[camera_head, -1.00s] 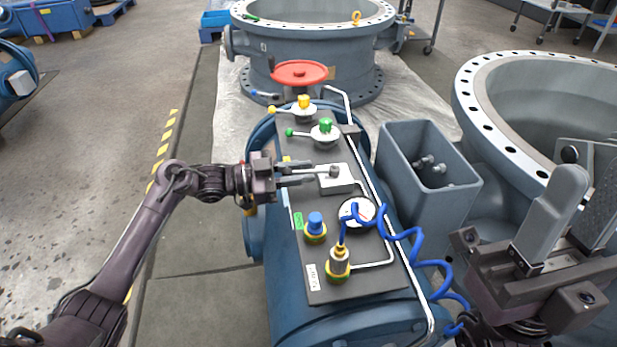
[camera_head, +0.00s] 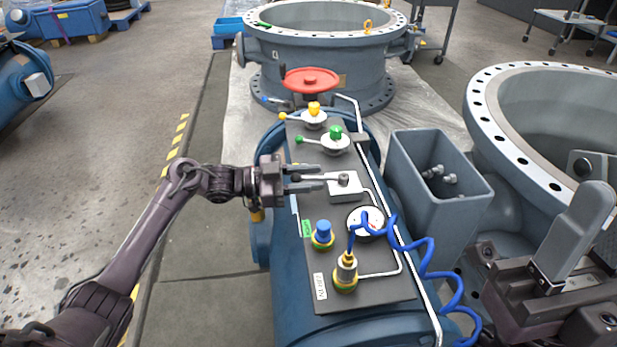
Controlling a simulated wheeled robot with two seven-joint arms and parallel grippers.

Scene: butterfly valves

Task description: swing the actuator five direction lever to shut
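A small grey lever (camera_head: 322,178) sits on a white block (camera_head: 343,187) in the middle of the dark panel. It points left from its pivot and ends in a dark knob; I take it for the direction lever, though no label is readable. My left gripper (camera_head: 304,180) reaches in from the left, with one finger on each side of the lever's knob end. A gap shows between the fingers, so it looks open around the lever; contact is unclear. My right gripper (camera_head: 588,240) is large at the lower right, open and empty, away from the panel.
The panel (camera_head: 375,293) also carries yellow (camera_head: 313,112) and green (camera_head: 335,139) levers, a blue knob (camera_head: 323,233), a gauge (camera_head: 366,220) and a coiled blue hose (camera_head: 428,262). A red handwheel (camera_head: 311,80) stands behind. A grey open box (camera_head: 440,205) is at right.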

